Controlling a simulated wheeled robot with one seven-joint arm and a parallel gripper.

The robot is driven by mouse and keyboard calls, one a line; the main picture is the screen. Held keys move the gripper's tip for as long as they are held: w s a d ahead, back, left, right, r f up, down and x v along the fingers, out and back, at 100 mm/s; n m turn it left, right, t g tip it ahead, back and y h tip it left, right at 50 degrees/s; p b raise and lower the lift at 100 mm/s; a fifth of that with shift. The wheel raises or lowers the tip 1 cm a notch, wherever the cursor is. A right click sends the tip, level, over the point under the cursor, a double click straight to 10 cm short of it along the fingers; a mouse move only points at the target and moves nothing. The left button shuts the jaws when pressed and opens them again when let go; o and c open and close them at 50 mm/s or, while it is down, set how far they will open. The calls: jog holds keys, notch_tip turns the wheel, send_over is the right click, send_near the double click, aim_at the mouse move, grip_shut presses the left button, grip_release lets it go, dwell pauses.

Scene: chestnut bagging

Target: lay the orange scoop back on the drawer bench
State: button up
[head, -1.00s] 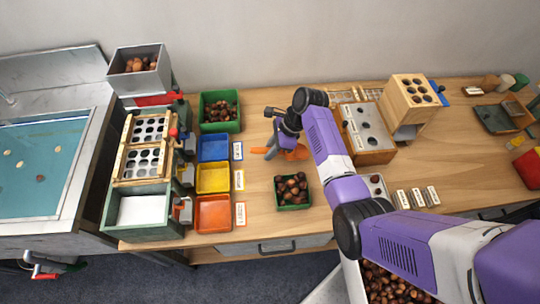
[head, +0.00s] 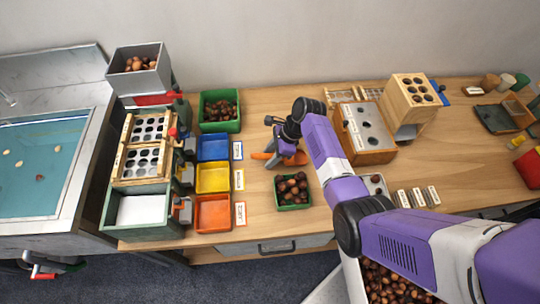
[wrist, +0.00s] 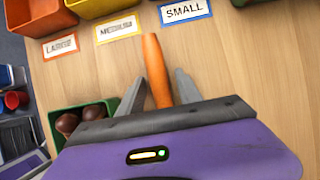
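The orange scoop lies on the wooden drawer bench (head: 265,205), as far as I can tell. Its handle (head: 261,156) points left and its bowl (head: 298,158) shows partly behind my gripper (head: 275,161). In the wrist view the scoop handle (wrist: 155,66) runs between the two fingers of my gripper (wrist: 159,78). A narrow gap shows on each side of the handle, so the fingers look open around it. The bowl is hidden in the wrist view.
Blue, yellow and orange trays (head: 213,178) with size labels stand to the left. A small green box of chestnuts (head: 281,204) sits just in front. A green bin (head: 203,124) is behind left. A wooden block with holes (head: 368,157) stands to the right.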

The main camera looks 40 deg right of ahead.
jog(key=shift+r, duration=0.1)
jog(key=v, duration=1.2)
jog(key=shift+r, duration=0.1)
